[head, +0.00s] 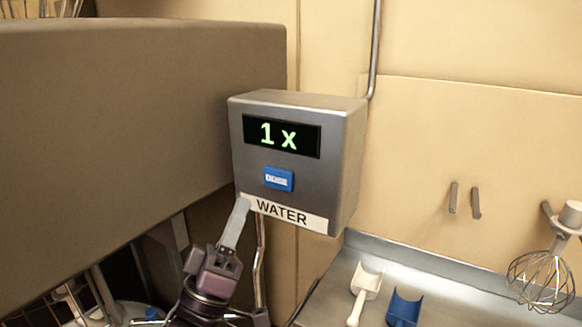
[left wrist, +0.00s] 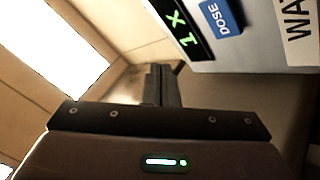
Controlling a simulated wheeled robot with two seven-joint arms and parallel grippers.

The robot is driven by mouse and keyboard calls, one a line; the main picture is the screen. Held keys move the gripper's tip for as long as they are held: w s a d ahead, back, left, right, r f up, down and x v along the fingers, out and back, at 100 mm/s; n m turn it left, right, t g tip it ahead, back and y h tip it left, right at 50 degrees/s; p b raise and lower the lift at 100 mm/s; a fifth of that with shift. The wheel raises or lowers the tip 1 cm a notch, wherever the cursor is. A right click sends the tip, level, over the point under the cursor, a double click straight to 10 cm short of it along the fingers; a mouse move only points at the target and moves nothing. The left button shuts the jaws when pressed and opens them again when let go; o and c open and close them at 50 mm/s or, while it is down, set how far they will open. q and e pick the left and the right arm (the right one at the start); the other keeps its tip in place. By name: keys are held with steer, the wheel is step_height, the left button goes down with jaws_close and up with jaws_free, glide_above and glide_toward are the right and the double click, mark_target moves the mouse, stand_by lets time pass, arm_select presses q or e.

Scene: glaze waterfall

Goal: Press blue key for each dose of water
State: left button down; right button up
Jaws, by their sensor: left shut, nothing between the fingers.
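The water dispenser (head: 338,190) is a grey metal box on the wall, with a white label reading WATER. Its dark display (head: 282,136) shows "1 x" in green. The blue key (head: 278,179) sits below the display; in the left wrist view the blue key (left wrist: 221,17) reads DOSE. My left gripper (head: 241,204) is shut and empty, its fingertips near the box's lower left edge, below and left of the key and apart from it. The shut fingers (left wrist: 161,82) also show in the left wrist view. My right gripper is not in view.
A large brown-grey cabinet body (head: 130,120) fills the left side, close to the box. A metal counter (head: 440,280) at lower right holds a white scoop (head: 364,290) and a blue scoop (head: 404,310). A whisk (head: 543,275) hangs at right. A pipe runs up from the box.

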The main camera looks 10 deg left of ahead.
mark_target(278, 179)
arm_select(q)
steer(key=shift+w+d+f+n+t+y+p, duration=0.15)
steer(key=shift+w+d+n+y, duration=0.15)
steer(key=shift+w+n+y, duration=0.8)
steer(key=shift+w+d+f+n+t+y+p, duration=0.15)
steer(key=shift+w+d+n+y, duration=0.35)
steer(key=shift+w, duration=1.15)
steer(key=shift+w+d+f+n+t+y+p, duration=0.1)
steer(key=shift+w+d+f+n+t+y, duration=0.1)
steer(key=shift+w+n+y, duration=0.95)
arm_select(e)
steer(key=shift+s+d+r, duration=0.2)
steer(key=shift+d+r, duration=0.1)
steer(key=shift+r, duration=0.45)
arm_select(q)
steer(key=shift+w+m, duration=0.15)
steer(key=shift+m, duration=0.1)
steer(key=shift+a, duration=0.1)
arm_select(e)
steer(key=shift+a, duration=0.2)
arm_select(q)
steer(key=shift+w, duration=0.15)
steer(key=shift+w+d, duration=0.2)
steer(key=shift+w, duration=0.05)
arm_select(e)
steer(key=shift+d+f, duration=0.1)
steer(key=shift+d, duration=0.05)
